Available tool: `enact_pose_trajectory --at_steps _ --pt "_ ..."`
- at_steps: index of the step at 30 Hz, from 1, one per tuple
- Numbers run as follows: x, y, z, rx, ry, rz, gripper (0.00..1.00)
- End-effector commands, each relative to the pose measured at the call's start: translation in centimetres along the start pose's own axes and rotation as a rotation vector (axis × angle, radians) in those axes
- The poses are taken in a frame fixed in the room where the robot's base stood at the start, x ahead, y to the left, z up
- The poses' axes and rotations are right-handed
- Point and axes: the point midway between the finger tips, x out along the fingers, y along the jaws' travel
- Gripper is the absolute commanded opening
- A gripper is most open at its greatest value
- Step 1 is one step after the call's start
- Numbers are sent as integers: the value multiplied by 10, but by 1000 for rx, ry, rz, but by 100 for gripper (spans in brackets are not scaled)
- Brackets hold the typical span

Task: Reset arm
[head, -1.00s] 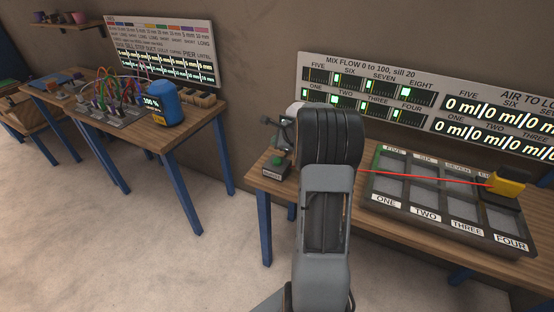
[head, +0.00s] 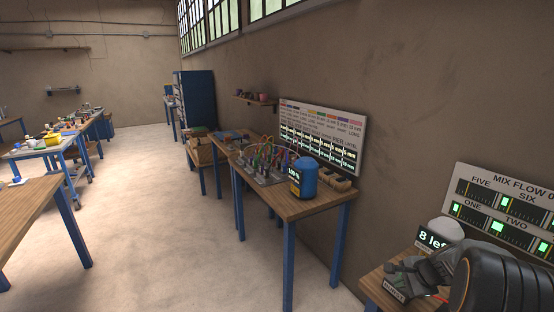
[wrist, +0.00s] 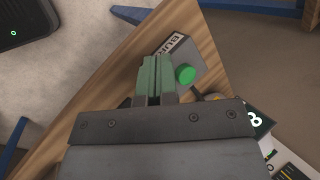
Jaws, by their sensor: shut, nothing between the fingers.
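My gripper (wrist: 153,78) shows in the wrist view, its two green fingers shut together with nothing between them. It points over the wooden table (wrist: 105,95). Beside the fingers is a grey box (wrist: 187,45) with a green button (wrist: 185,75) and a label that reads "BUR", the rest hidden. I cannot tell whether the fingers touch the box. In the head view my arm fills the bottom right corner, and my fingers are not clear there.
A display reading "8 left" (head: 432,239) stands on the right table near my arm. The mix flow board (head: 510,212) is on the wall behind. Left of it stands a table (head: 290,205) with a blue canister (head: 307,178). The floor (head: 145,215) between the tables is clear.

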Motion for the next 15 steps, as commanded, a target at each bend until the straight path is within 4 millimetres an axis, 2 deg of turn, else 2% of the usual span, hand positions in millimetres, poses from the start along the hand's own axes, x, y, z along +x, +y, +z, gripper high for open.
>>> enact_pose_trajectory --at_steps 1,3,9,12,15 --pt "-10 9 28 -152 -11 56 0" --pt "-22 25 60 -360 -26 135 0" --pt "-63 74 144 -945 -42 325 0" --pt "-81 95 172 -1174 -24 380 0" --pt "-95 108 193 -1328 8 396 0"
